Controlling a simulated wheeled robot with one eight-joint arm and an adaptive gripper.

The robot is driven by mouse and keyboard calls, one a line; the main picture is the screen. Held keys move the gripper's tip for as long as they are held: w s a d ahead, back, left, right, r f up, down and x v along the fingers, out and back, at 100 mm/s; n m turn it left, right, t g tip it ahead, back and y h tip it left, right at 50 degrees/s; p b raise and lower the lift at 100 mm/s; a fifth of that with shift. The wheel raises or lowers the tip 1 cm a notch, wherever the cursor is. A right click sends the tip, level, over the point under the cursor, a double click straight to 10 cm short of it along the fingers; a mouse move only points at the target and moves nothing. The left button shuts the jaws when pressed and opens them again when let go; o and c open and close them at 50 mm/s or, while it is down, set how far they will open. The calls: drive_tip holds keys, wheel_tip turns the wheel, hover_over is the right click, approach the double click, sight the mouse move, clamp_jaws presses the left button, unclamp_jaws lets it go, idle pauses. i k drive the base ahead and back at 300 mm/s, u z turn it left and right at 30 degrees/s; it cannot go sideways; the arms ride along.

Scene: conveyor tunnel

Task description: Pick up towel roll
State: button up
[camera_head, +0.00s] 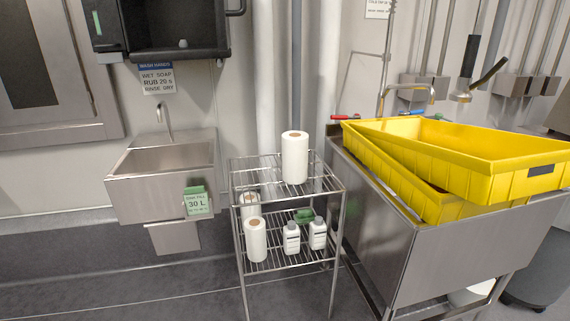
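A white towel roll (294,160) stands upright on the top shelf of a wire rack (262,184). Two more towel rolls stand on the lower shelf: one in front (255,241) and one behind it (249,206), partly hidden by the front roll and the upper shelf. My gripper is not in view.
Two white bottles (291,239) and a green item (304,215) share the lower shelf. A small steel sink (137,191) hangs left of the rack. A large steel sink (451,262) with yellow crates (520,176) stands close on its right. Floor in front is clear.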

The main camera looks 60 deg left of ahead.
sight(294, 144)
drive_tip(key=u, duration=3.5)
drive_tip(key=k, duration=1.2)
drive_tip(key=z, duration=0.8)
drive_tip(key=i, duration=0.8)
drive_tip(key=u, duration=0.05)
